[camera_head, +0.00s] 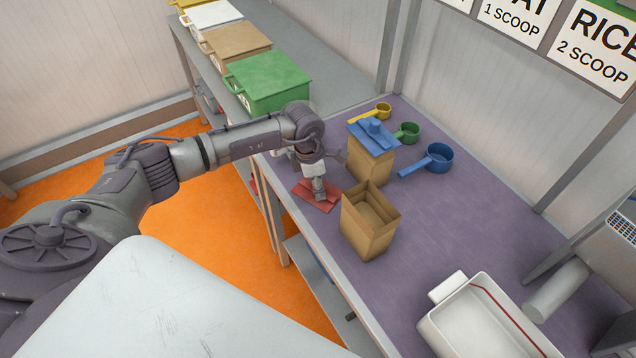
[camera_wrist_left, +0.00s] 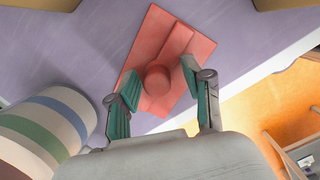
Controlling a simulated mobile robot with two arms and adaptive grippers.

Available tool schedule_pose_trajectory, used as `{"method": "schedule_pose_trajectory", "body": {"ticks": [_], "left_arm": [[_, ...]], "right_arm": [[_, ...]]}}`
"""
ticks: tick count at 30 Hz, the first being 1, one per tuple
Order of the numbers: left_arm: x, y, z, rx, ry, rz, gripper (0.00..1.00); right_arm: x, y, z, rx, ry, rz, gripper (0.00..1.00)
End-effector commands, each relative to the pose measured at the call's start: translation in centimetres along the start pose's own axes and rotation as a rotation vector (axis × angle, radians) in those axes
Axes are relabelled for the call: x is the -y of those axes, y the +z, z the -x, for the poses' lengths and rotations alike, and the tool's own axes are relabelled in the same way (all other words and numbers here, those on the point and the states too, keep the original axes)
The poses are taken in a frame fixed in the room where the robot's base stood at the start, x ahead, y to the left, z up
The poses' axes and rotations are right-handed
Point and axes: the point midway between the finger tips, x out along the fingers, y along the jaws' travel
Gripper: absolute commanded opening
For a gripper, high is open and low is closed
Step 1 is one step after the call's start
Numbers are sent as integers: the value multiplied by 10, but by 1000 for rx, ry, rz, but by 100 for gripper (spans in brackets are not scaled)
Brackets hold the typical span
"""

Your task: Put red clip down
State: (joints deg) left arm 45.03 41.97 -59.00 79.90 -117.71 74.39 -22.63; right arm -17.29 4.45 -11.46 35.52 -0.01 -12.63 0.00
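The red clip (camera_head: 327,205) lies flat on the purple table top near its left edge, beside the open brown bag. In the left wrist view the red clip (camera_wrist_left: 182,48) shows as a flat plate with a raised bar and a round knob. My left gripper (camera_head: 319,195) is low over the clip and partly hides it in the head view. In the left wrist view its two fingers (camera_wrist_left: 163,92) stand apart on either side of the knob, with gaps visible. I cannot tell whether the fingertips touch the plate. My right gripper is not in view.
An open brown bag (camera_head: 370,230) stands just right of the clip. Behind it is another bag (camera_head: 369,170) with a blue clip (camera_head: 374,137) on top. Yellow, green and blue scoops (camera_head: 438,157) lie further back. A white tray (camera_head: 470,325) is at front right.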

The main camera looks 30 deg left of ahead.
Motion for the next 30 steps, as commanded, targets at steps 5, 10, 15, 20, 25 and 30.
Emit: {"method": "schedule_pose_trajectory", "body": {"ticks": [5,10,15,20,25,30], "left_arm": [[0,0,1,0,0,0,50],[-1,1,12,3,3,-2,50],[-2,0,46,3,6,-2,50],[-1,1,81,4,5,-2,50],[-1,1,108,2,3,-1,50],[0,0,121,0,1,-1,50]], "right_arm": [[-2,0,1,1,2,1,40],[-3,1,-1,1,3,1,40],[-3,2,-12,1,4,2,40],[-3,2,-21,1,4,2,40],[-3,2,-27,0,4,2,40],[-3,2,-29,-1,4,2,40]]}}
